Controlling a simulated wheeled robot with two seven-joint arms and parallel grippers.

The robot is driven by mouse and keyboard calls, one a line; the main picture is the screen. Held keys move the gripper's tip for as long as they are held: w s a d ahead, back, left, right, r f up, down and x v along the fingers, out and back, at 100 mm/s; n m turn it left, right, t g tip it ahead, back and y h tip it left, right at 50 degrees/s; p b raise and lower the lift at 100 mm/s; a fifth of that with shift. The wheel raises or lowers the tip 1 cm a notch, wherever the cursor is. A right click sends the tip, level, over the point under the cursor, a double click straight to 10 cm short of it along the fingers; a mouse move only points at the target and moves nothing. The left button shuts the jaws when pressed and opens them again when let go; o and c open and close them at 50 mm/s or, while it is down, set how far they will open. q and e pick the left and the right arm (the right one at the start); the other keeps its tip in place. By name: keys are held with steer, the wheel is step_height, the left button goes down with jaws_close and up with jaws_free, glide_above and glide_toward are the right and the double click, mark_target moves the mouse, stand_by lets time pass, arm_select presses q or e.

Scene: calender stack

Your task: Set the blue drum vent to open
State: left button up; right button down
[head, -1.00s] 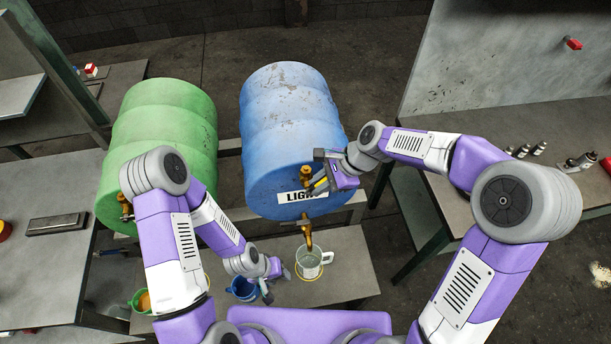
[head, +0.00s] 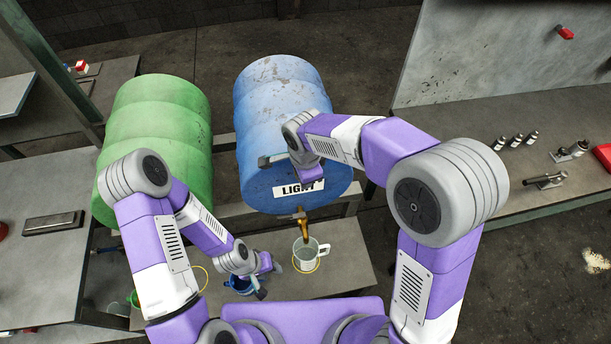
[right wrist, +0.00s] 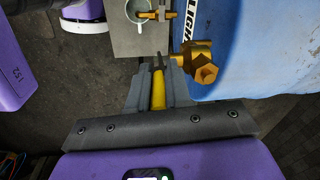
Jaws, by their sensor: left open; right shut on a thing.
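The blue drum (head: 262,90) lies on its side with a "LIGHT" label (head: 292,189) on its front end. Its brass vent (right wrist: 203,70) shows in the right wrist view, on the drum end beside the label; my right arm hides it in the head view. My right gripper (right wrist: 157,68) is shut on a yellow handle (right wrist: 158,92) just left of the brass body. In the head view the same gripper (head: 270,160) is at the drum's front, mostly covered by its wrist. My left gripper (head: 270,279) is open, low beside a blue cup (head: 239,285).
A brass tap (head: 302,222) hangs from the drum's lower front, above a pale mug (head: 306,252) on the low bench (head: 345,252). A green drum (head: 160,110) lies to the left. A side bench (head: 480,125) at the right holds several metal fittings.

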stand_by(0.4)
steer(key=c, duration=1.1)
jaws_free()
steer(key=shift+s+r+b, duration=0.15)
steer(key=shift+s+r, duration=0.1)
steer(key=shift+r, duration=1.65)
steer(key=shift+s+r+b, duration=0.15)
steer(key=shift+s+r, duration=0.05)
steer(key=shift+r, duration=1.65)
